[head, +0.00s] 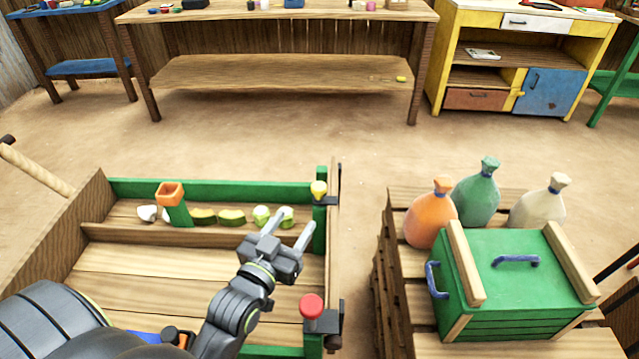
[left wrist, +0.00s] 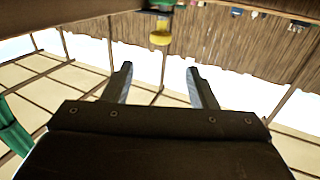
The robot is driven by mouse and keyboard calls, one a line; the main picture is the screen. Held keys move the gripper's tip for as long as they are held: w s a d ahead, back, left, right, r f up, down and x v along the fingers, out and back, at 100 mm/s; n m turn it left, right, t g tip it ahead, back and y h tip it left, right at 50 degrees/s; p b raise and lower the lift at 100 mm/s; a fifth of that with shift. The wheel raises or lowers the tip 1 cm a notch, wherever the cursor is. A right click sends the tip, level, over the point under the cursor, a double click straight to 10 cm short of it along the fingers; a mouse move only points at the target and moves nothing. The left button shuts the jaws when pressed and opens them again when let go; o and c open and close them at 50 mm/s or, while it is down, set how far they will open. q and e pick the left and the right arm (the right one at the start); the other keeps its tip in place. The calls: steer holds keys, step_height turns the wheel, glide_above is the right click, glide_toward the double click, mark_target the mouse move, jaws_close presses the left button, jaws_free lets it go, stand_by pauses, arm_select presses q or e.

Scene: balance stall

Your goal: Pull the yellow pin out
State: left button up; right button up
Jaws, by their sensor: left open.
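The yellow pin (head: 319,188) stands upright in a dark bracket at the far right corner of the wooden tray, on a green post. It also shows in the left wrist view (left wrist: 161,33), above and beyond the fingertips. My left gripper (head: 291,223) is open and empty. It hovers over the right part of the tray, nearer to me than the yellow pin and apart from it. In the left wrist view its two fingers (left wrist: 157,78) are spread with nothing between them. A red pin (head: 312,306) stands in a second bracket at the near right corner. My right gripper is not in view.
The tray's back trough (head: 120,214) holds an orange-topped green tube (head: 174,205) and several green and white pieces. To the right, a pallet (head: 400,290) carries a green crate (head: 515,290) and three sacks (head: 478,195). Bare floor lies behind.

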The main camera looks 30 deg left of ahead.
mark_target(316, 191)
arm_select(q)
steer(key=w, duration=1.3)
steer(key=shift+a, duration=0.4)
